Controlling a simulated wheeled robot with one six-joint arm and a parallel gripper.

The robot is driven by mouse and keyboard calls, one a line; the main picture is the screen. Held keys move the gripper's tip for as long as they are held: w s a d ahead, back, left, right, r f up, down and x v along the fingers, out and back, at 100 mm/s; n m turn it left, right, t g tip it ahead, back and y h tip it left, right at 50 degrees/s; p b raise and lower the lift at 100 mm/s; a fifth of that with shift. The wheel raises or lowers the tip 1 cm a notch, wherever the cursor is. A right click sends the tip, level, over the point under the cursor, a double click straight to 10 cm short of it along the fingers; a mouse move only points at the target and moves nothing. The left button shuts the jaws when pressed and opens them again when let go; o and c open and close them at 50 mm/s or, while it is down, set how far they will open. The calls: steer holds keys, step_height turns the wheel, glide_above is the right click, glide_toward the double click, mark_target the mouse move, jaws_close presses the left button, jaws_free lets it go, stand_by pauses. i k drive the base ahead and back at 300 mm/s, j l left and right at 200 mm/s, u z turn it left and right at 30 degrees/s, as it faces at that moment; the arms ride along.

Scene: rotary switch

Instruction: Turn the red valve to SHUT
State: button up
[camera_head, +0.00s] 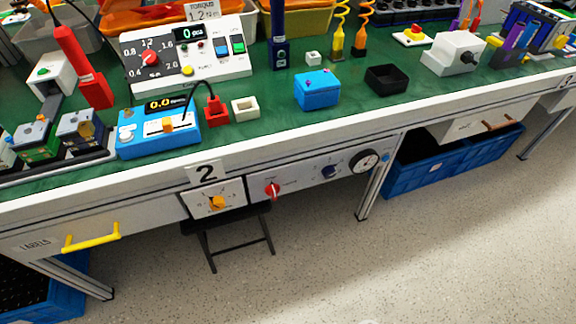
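The red valve (273,190) is a small red handle on the grey front panel (310,180) below the workbench's front edge. Its handle looks roughly upright. Small lettering stands beside it, too small to read, so I cannot tell its marked position. To its right on the panel are a dark blue knob (330,171) and a round black-rimmed gauge (364,161). To its left is a yellow-orange rotary knob (217,202) on a white plate under the label "2". My gripper is not in view.
The green bench top (345,115) holds a blue meter box (160,130), a white control box (190,55), a blue box (317,90) and a black tray (387,79). A folded black stool (228,238) stands beneath the panel. The speckled floor (400,260) in front is clear.

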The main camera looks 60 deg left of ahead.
mark_target(272, 190)
steer(key=u, duration=1.75)
steer(key=k+j, duration=0.1)
steer(key=j, duration=0.3)
steer(key=k+j+z, duration=0.15)
steer(key=j, duration=0.7)
steer(key=k+j+z, duration=0.1)
steer(key=j, duration=0.3)
steer(key=k+j, duration=0.15)
steer(key=j, duration=0.25)
steer(key=k+j+z, duration=0.15)
steer(key=j, duration=0.25)
steer(key=k+j, duration=0.15)
steer(key=j, duration=0.25)
steer(key=z, duration=0.05)
